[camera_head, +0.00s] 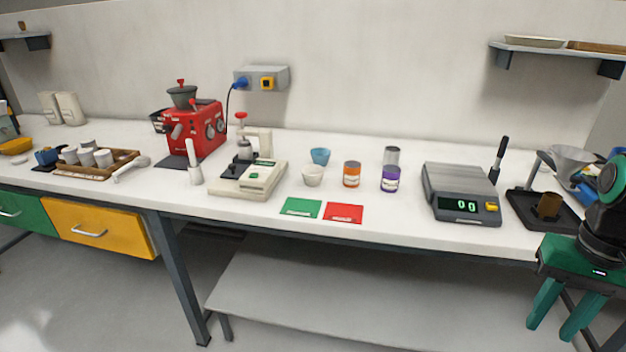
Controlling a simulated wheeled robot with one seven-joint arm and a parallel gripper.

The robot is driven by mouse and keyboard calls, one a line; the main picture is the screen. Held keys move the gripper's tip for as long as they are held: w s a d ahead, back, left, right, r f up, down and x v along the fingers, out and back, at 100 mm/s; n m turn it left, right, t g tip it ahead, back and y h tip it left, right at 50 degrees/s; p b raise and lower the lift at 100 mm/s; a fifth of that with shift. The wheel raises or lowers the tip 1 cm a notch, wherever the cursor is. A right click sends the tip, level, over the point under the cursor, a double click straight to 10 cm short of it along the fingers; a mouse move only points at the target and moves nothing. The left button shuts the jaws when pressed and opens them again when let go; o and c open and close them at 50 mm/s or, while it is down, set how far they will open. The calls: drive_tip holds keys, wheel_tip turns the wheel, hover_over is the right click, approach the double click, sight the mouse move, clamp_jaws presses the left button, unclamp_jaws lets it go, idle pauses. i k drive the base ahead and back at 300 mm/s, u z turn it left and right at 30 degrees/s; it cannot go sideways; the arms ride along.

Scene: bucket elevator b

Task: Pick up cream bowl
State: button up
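The cream bowl (313,176) stands upright on the white bench near its middle, just in front of a blue bowl (320,156). It looks small and round. My gripper (560,325) is at the far right, in front of the bench and below its top, well apart from the cream bowl. Its two green fingers point down and are spread with a gap between them. Nothing shows between them.
An orange-labelled jar (351,174) and a purple jar (390,179) stand right of the bowl. A cream machine (248,180) stands to its left. A green card (301,208) and a red card (343,213) lie in front. A scale (461,194) stands further right.

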sight(313, 177)
drive_tip(key=u, duration=2.1)
drive_tip(key=k, duration=0.95)
drive_tip(key=z, duration=1.4)
drive_tip(key=i, duration=1)
